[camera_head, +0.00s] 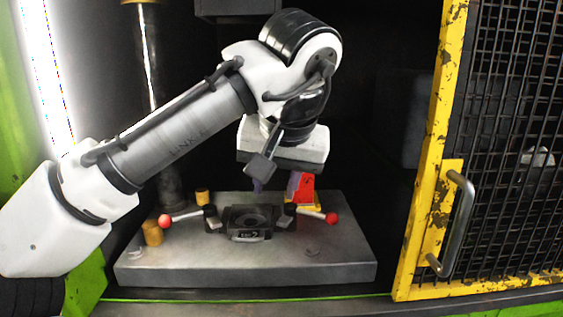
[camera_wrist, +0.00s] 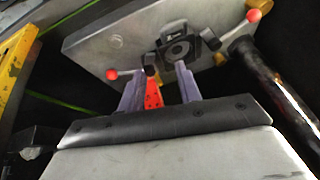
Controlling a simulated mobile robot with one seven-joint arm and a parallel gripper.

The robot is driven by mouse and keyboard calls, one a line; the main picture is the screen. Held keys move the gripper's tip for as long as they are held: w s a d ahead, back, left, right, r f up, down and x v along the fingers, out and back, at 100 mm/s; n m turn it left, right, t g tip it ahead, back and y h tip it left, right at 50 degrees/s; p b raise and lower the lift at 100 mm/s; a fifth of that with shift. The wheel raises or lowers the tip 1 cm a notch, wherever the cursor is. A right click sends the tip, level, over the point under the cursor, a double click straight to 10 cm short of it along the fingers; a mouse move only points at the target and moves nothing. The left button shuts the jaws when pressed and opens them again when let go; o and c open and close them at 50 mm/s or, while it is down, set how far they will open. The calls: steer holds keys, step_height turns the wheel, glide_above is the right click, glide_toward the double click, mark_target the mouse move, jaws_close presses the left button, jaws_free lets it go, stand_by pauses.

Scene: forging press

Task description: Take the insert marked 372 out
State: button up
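The insert (camera_head: 248,221) is a dark square block with a round recess, in the middle of the grey press plate (camera_head: 330,262). A small marking shows on its front, too small to read surely. It also shows in the wrist view (camera_wrist: 178,49), ahead of my fingertips. A clamp with a red-knobbed lever stands on each side, left (camera_head: 186,215) and right (camera_head: 310,213). I cannot tell whether the clamps press on the insert. My gripper (camera_head: 276,185) hangs above and behind the insert, with purple fingers. In the wrist view its fingers (camera_wrist: 160,70) are apart with nothing held.
A red block (camera_head: 304,187) on a yellow base stands behind the right clamp, close to my fingers. Yellow posts (camera_head: 152,233) and a column (camera_head: 172,185) stand at left. A yellow-framed mesh door (camera_head: 430,175) with a handle is at right. The plate's front is mostly clear.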

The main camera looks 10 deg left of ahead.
mark_target(262, 234)
steer(key=shift+s+a, duration=0.15)
steer(key=shift+s, duration=0.05)
steer(key=b+x, duration=0.2)
steer(key=x, duration=1.1)
steer(key=shift+a+f, duration=0.25)
steer(key=shift+f, duration=0.15)
jaws_close()
stand_by(1.1)
